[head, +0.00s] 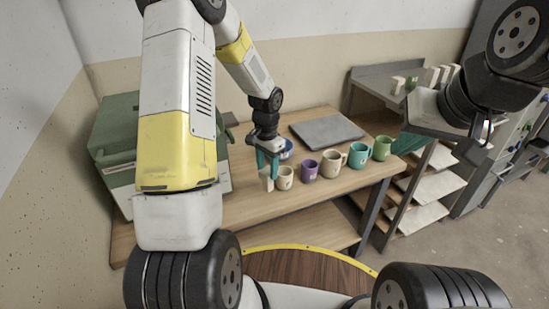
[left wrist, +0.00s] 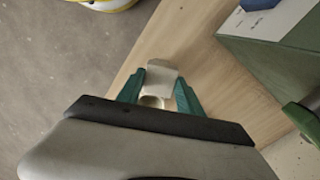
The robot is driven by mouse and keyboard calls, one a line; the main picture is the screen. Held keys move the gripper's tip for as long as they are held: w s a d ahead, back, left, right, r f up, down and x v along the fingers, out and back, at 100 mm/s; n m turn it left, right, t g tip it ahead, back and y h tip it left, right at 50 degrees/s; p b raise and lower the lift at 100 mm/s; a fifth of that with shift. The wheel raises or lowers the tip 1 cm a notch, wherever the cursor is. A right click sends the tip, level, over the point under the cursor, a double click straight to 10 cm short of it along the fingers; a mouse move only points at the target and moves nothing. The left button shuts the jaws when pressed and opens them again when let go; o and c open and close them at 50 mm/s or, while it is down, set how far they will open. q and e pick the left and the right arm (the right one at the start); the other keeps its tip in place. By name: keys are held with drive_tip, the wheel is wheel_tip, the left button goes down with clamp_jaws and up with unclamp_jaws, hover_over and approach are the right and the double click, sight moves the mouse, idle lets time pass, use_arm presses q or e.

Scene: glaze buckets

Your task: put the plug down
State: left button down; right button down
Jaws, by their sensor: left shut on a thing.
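The plug (head: 267,183), a small pale cream piece, is held between the teal fingers of my left gripper (head: 265,162). In the left wrist view the plug (left wrist: 161,68) sits between the fingertips of my left gripper (left wrist: 160,88), with a rounded cream shape just below it. In the head view the plug is at the front edge of the wooden table (head: 240,205), just left of a cream mug (head: 284,178). I cannot tell whether it touches the table. My right gripper (head: 410,143) is at the right, partly hidden by its own arm; its jaw opening is unclear.
Right of the cream mug stand a purple mug (head: 309,170), a beige mug (head: 333,164), a teal mug (head: 358,155) and a green mug (head: 383,148). Behind them lies a grey slab (head: 326,131). A green box (head: 116,125) stands left. The front-left tabletop is clear.

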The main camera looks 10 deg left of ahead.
use_arm(q)
drive_tip(key=shift+w+a+f, duration=0.1)
drive_tip(key=shift+w+a, duration=0.1)
drive_tip(key=shift+w, duration=0.35)
drive_tip(key=shift+w+a, duration=0.2)
drive_tip(key=shift+w, duration=0.3)
drive_tip(key=shift+w+f, duration=0.1)
drive_tip(key=shift+f, duration=1.65)
drive_tip(key=shift+f, duration=0.1)
drive_tip(key=c, duration=0.8)
unclamp_jaws()
drive_tip(key=shift+o, duration=0.2)
wheel_tip(320, 180, up, 12)
drive_tip(key=shift+r, duration=0.15)
drive_tip(key=shift+r, duration=0.1)
